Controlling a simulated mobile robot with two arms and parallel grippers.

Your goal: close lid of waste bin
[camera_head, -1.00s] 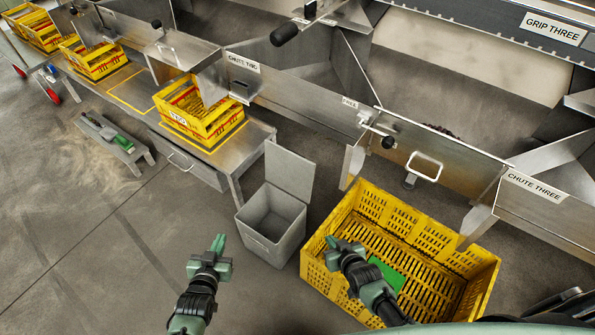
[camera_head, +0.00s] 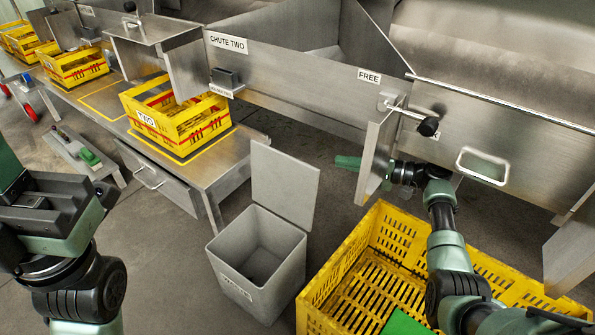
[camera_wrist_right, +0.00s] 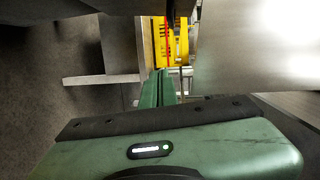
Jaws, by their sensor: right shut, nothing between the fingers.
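The grey waste bin (camera_head: 232,278) stands on the floor with its mouth uncovered. Its flat square lid (camera_head: 284,185) stands upright, open, along the far rim. My right gripper (camera_head: 346,162) is shut and empty, a little right of the lid's upper right corner and apart from it in the picture. A metal chute panel hides part of this gripper. Its green fingers (camera_wrist_right: 159,88) lie together in the wrist view. My left gripper (camera_head: 50,208) is at the left edge, large and close; its fingertips are not clear. I cannot pick out the lid in the wrist view.
A large yellow crate (camera_head: 322,290) stands right of the bin, below my right arm. A steel table (camera_head: 232,160) with a yellow crate (camera_head: 178,115) is behind left. A chute panel (camera_head: 372,165) hangs close to my right gripper. Floor left of the bin is clear.

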